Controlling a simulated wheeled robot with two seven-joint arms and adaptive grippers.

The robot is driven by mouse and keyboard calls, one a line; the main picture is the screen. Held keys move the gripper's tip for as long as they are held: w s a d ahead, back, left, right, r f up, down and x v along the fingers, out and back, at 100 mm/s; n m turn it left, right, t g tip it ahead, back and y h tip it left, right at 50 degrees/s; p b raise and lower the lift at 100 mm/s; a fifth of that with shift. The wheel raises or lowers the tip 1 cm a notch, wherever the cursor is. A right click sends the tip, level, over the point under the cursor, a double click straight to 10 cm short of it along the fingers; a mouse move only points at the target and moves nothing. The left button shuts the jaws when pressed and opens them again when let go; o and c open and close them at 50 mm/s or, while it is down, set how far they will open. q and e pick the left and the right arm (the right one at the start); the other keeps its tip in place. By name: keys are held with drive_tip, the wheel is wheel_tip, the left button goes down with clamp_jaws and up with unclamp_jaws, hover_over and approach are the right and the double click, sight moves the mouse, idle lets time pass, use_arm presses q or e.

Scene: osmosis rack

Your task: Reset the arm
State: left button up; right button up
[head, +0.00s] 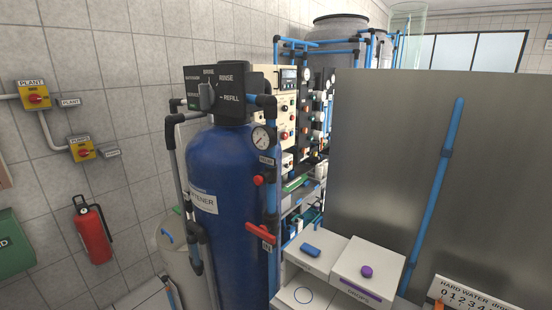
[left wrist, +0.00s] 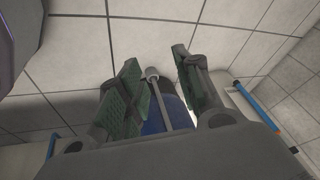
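My left gripper (left wrist: 157,78) shows in the left wrist view with its two green-padded fingers spread well apart. A grey rod or pipe with a rounded end (left wrist: 160,92) and a dark blue surface (left wrist: 152,126) show in the gap between them. I see no contact with the fingers, but the gripper's body hides the lower part. Neither of my arms nor grippers shows in the head view. My right gripper is in neither view.
A blue softener tank (head: 230,235) with a black valve head (head: 224,90) and grey pipes stands mid-view. A red-handled valve (head: 260,233) is on its right. A grey panel (head: 385,170) fills the right. A fire extinguisher (head: 92,232) hangs left.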

use_arm(q)
drive_tip(key=s+d+f+g, duration=0.1)
drive_tip(key=s+d, duration=0.2)
drive_tip(key=s, duration=0.6)
drive_tip(key=s+d+f+g, duration=0.1)
drive_tip(key=s+d+f, duration=0.1)
drive_tip(key=s, duration=0.7)
drive_tip(key=s+d+f+g+h, duration=0.1)
drive_tip(key=s+d+f, duration=0.1)
drive_tip(key=s, duration=0.7)
drive_tip(key=shift+d+f, duration=0.2)
drive_tip(key=shift+d, duration=0.65)
drive_tip(key=shift+w, duration=0.1)
